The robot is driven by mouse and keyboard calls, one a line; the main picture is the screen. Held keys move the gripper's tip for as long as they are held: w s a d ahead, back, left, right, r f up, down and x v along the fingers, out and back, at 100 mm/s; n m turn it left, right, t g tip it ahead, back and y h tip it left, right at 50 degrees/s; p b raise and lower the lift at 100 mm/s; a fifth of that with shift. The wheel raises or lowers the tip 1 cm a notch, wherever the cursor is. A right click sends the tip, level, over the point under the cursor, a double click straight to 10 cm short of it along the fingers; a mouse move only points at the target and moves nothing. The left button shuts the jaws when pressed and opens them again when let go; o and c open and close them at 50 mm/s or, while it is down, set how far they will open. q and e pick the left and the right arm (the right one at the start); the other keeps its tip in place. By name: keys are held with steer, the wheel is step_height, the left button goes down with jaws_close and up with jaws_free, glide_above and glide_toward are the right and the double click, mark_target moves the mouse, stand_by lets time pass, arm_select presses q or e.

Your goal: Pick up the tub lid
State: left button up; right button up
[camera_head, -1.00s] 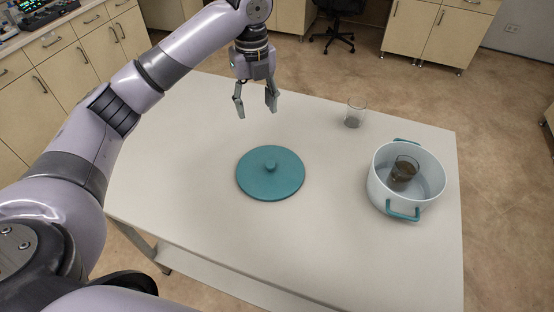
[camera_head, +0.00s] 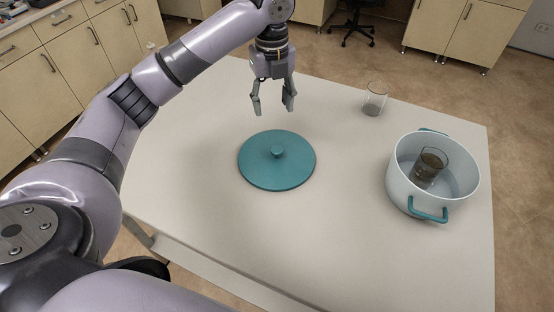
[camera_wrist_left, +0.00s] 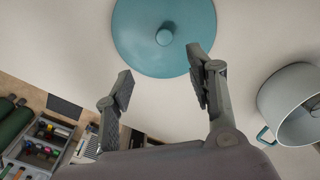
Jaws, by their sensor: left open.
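The tub lid (camera_head: 262,172) is a round teal disc with a small knob (camera_head: 277,152) at its centre. It lies flat on the white table in the head view. My left gripper (camera_head: 274,110) is open and empty, above the table just beyond the lid, fingers pointing down. In the left wrist view the lid (camera_wrist_left: 140,38) is at the top, past the open fingertips (camera_wrist_left: 160,80), with its knob (camera_wrist_left: 165,37) clear of them. The white tub (camera_head: 405,182) with teal handles stands at the right of the table. My right gripper is not in view.
A beaker of dark liquid (camera_head: 429,168) stands inside the tub. An empty-looking glass beaker (camera_head: 375,100) stands near the table's far edge. The table (camera_head: 310,240) is bare around the lid. Cabinets (camera_head: 75,60) and an office chair (camera_head: 352,28) are beyond it.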

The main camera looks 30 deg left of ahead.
arm_select(q)
steer(key=p, duration=0.2)
glide_above(277, 149)
steer(key=f, duration=0.7)
steer(key=a+f, duration=0.1)
steer(key=f, duration=0.3)
steer(key=shift+s+f, duration=0.1)
steer(key=shift+s, duration=0.05)
steer(key=f+p, duration=0.1)
steer(key=f, duration=0.1)
steer(key=d+f+p, duration=0.1)
steer(key=f, duration=0.1)
steer(key=shift+f, duration=0.65)
steer(key=shift+c, duration=0.5)
jaws_close()
